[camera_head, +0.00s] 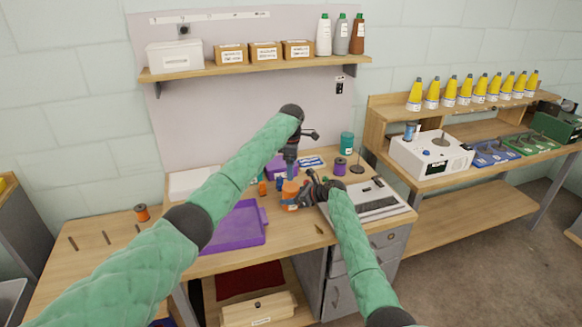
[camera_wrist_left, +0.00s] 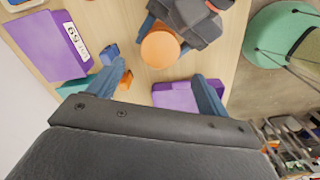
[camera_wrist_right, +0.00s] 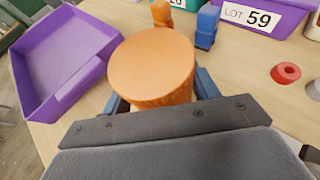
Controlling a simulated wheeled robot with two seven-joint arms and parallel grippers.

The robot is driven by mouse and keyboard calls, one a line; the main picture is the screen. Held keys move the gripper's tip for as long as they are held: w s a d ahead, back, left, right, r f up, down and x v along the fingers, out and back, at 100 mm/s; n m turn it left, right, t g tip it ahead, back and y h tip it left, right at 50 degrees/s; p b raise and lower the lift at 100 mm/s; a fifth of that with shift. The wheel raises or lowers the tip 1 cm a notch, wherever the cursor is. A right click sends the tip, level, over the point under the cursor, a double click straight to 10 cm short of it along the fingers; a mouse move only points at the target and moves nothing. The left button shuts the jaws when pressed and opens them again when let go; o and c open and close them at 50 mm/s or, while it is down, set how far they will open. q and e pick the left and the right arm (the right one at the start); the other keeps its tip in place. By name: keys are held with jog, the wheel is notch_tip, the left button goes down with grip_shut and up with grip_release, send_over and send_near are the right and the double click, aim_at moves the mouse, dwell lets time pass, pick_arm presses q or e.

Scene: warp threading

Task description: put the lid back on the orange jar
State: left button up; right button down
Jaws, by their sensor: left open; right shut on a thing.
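The orange jar (camera_head: 289,194) stands on the bench in front of me. My right gripper (camera_head: 307,190) is shut around its sides. In the right wrist view the jar (camera_wrist_right: 152,68) fills the space between the fingers and shows a smooth, flat orange top. I cannot tell whether that top is a separate lid. My left gripper (camera_head: 290,168) is open above the bench, just behind the jar in the head view. In the left wrist view the round jar top (camera_wrist_left: 160,49) lies beyond the open, empty left fingers (camera_wrist_left: 162,88). No loose orange lid is clear to see.
A purple tray (camera_head: 262,237) lies left of the jar. A labelled purple bin (camera_wrist_right: 262,14) and blue and orange pieces (camera_wrist_right: 207,28) stand behind it. A red ring (camera_wrist_right: 286,73) lies nearby. Purple (camera_head: 340,167) and teal (camera_head: 347,145) jars stand at the back right.

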aim_at(291, 187)
pick_arm(q)
jog(key=shift+f, duration=4.05)
jog(key=c, duration=1)
jog(key=m, duration=0.4)
jog(key=shift+m, duration=0.4)
jog(key=m, duration=0.5)
jog(key=shift+a, duration=0.1)
jog(key=o, duration=1.1)
